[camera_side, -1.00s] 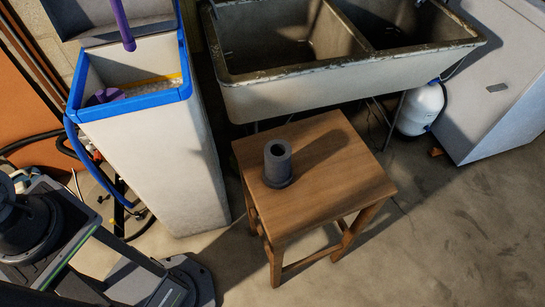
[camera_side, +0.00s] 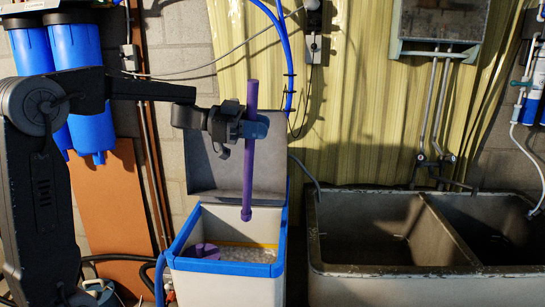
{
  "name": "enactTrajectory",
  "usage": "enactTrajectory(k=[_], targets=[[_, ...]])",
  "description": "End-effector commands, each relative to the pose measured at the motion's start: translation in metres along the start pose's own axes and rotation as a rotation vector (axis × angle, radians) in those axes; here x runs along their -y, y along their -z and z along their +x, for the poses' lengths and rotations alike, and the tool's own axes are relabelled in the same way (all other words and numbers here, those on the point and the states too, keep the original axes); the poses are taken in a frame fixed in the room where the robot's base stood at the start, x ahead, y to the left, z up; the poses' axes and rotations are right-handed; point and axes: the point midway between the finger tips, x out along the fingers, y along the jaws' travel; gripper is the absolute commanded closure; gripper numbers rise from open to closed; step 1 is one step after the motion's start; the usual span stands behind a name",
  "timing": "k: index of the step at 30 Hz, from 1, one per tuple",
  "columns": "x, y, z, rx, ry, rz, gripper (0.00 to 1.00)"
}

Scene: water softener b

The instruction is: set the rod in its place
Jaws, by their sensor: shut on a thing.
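The purple rod (camera_side: 249,178) hangs upright in the air over the open white bin with a blue rim (camera_side: 225,268). My gripper (camera_side: 256,127) is shut around the rod's upper part, with a short length of rod standing above the jaws. The rod's lower end is in front of the bin's raised grey lid and looks to be above the rim. The grey hollow cylinder and the wooden stool are out of view now.
Inside the bin are pale granules (camera_side: 245,254) and a purple piece (camera_side: 205,250). A double stone sink (camera_side: 385,269) stands to the right. Blue filter housings (camera_side: 82,95) and a hanging blue hose (camera_side: 290,70) are behind.

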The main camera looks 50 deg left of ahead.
Motion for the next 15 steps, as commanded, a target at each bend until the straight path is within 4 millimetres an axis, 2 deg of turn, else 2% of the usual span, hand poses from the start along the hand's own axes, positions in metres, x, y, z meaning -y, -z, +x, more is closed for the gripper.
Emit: enactTrajectory(k=[5, 8, 15], targets=[[-0.03, 0.006, 0.058, -0.049, -0.096, -0.021, 1.0], [-0.057, 0.011, 0.097, -0.082, -0.163, -0.04, 1.0], [-0.136, 0.023, 0.178, -0.136, -0.314, -0.095, 1.0]])
